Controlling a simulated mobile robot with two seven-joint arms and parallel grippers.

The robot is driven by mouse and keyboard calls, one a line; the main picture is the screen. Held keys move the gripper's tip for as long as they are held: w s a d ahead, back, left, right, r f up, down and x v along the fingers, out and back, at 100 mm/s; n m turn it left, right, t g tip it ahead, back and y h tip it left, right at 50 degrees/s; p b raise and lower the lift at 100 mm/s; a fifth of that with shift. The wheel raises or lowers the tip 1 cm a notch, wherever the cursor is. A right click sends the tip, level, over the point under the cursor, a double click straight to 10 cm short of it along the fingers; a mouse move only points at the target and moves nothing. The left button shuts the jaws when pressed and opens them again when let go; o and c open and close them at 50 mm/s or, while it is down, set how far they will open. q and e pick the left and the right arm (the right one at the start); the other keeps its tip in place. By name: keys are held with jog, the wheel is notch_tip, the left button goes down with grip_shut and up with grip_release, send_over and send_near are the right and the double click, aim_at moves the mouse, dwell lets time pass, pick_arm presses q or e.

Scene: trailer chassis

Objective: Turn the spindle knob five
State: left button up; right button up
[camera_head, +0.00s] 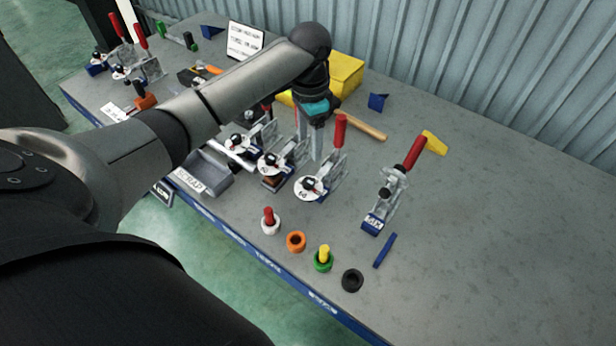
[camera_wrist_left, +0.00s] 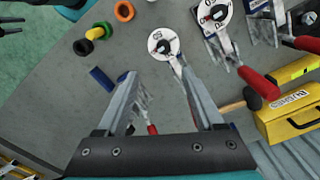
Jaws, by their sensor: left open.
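Several toggle clamps with white round dials and dark knobs stand in a row on the grey bench. The nearest dial knob (camera_head: 313,186) is at the right end of that row in the head view; in the left wrist view a white dial with a dark knob (camera_wrist_left: 163,44) lies just beyond my fingertips. I cannot read for certain which dial is five. My left gripper (camera_head: 312,152) points down behind the row; in the wrist view its open, empty fingers (camera_wrist_left: 158,75) are apart from the dial. Dark parts at the wrist view's upper left may be my right gripper, unclear.
A red-handled clamp (camera_head: 390,190) stands right of the row. A red-and-white part (camera_head: 269,222), orange ring (camera_head: 296,241), green-and-yellow part (camera_head: 323,260) and black ring (camera_head: 352,280) line the front edge. A grey scrap bin (camera_head: 205,178) is left, a yellow toolbox (camera_head: 345,75) behind.

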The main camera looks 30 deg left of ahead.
pick_arm(q)
jog(key=b, duration=0.2)
send_near(308, 181)
notch_tip(308, 181, down, 9)
jog(key=shift+r, duration=0.1)
jog(key=shift+c, duration=0.2)
grip_shut()
dwell(0.6)
